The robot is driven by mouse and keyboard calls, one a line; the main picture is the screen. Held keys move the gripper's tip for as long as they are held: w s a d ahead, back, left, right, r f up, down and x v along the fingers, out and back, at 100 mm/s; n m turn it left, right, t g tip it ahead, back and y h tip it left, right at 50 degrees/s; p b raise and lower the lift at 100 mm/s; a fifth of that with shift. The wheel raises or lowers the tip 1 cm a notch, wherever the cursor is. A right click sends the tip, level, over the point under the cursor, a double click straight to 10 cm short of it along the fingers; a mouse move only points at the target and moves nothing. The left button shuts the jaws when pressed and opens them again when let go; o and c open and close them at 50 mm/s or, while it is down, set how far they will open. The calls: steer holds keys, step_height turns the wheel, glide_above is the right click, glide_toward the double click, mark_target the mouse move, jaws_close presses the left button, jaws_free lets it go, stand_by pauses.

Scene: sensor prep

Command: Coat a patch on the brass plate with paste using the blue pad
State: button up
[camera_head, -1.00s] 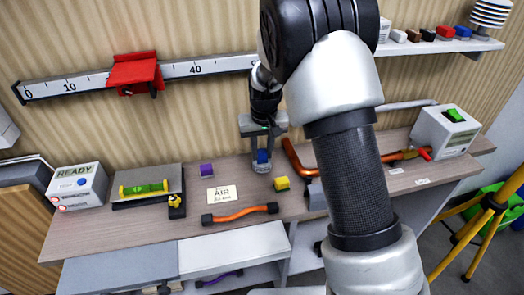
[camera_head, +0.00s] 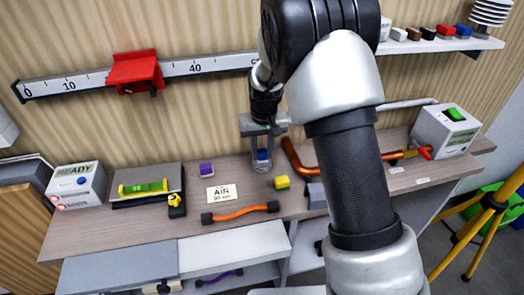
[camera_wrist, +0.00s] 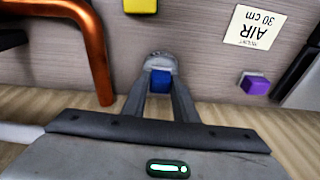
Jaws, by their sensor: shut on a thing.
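The blue pad (camera_wrist: 161,82) sits between the two fingertips of my gripper (camera_wrist: 160,72) in the wrist view. My gripper is shut on it. In the head view my gripper (camera_head: 262,158) points down over the bench, right of the purple block (camera_head: 207,170) and left of the orange pipe. The pad (camera_head: 262,154) shows there as a small blue patch, partly covered by the fingers. I cannot tell whether it touches the bench. I cannot make out a brass plate or paste in either view.
A yellow block (camera_head: 282,183) and a white AIR card (camera_head: 222,194) lie close by on the bench (camera_head: 130,228). An orange bent pipe (camera_head: 300,165) stands to the right. An orange hose (camera_head: 240,212) lies near the front edge. A level (camera_head: 143,188) and READY box (camera_head: 78,185) are left.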

mark_target(262, 150)
steer(key=shift+r+p, duration=2.35)
steer(key=shift+r, duration=1.15)
